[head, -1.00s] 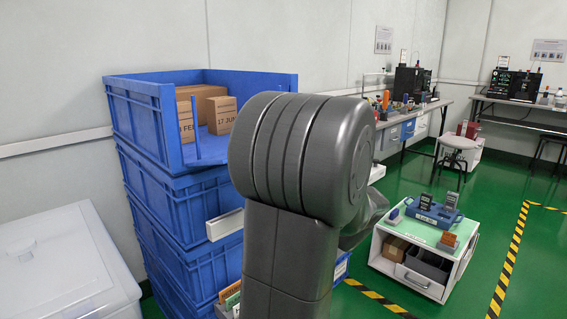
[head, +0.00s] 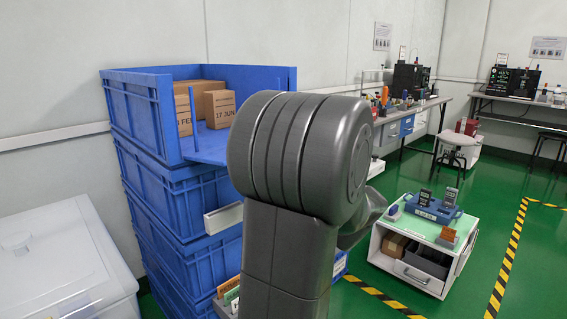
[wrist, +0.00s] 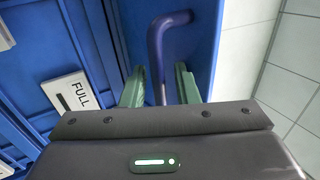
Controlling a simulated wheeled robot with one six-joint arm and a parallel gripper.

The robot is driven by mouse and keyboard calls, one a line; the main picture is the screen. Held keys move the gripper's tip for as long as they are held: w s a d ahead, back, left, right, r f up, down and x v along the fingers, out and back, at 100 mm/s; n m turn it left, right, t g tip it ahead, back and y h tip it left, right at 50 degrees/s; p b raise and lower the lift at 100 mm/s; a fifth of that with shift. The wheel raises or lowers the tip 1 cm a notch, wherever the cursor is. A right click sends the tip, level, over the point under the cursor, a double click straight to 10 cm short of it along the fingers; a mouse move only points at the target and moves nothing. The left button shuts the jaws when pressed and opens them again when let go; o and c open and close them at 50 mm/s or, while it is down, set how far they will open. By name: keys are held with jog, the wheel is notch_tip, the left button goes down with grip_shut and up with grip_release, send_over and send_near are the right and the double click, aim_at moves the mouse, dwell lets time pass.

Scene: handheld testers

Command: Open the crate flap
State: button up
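The top blue crate (head: 140,110) stands on a stack at the left. Its flap (head: 207,146) is folded down and outward at the open front, close to level. A thin blue rod (head: 192,118) stands up from the flap; the flap's right part is hidden behind my arm. In the wrist view, a bent blue-purple handle (wrist: 156,62) runs between the two greenish fingers of my gripper (wrist: 160,85). Gaps show between the handle and both fingers, so my gripper looks open around it. The head view hides my gripper behind my arm.
Cardboard boxes (head: 219,108) sit inside the top crate. A white lidded bin (head: 65,270) stands at the front left. A low cart (head: 422,235) with a blue tray stands at the right. Green floor around the cart is clear.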

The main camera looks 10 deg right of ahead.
jog(key=p+v, duration=0.2)
jog(key=v, duration=1.1)
jog(key=shift+s+d+f, duration=0.15)
jog(key=shift+s+d, duration=0.05)
jog(key=shift+s, duration=0.15)
